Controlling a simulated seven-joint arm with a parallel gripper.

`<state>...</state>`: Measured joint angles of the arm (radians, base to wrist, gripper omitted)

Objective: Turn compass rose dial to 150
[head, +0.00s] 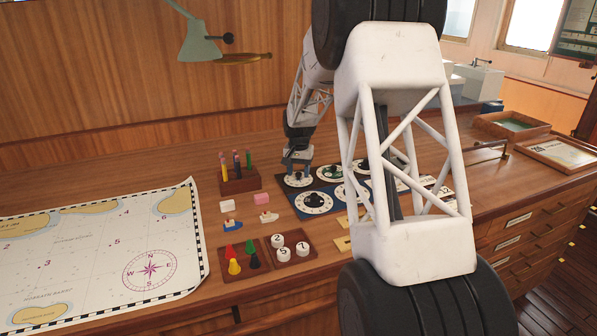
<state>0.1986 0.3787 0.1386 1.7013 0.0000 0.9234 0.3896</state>
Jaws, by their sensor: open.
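A dark panel (309,215) on the desk carries several white-faced round dials, partly hidden behind my arm. The far-left dial (292,181) sits on a black plate, directly below my gripper. A near-left dial (314,203) with a black knob sits on a blue plate. Which dial bears the compass rose, and what any of them points to, is too small to read. My gripper (298,171) is open, pointing down at the far-left dial's knob. I cannot tell whether its fingers straddle or touch the knob.
A chart (100,250) with a printed compass rose lies at left. A peg holder (240,181), small blocks, toy boats, a tray of coloured pawns (229,264) and a tray of number discs (305,259) stand left of the panel. A lamp (200,37) hangs at the wall.

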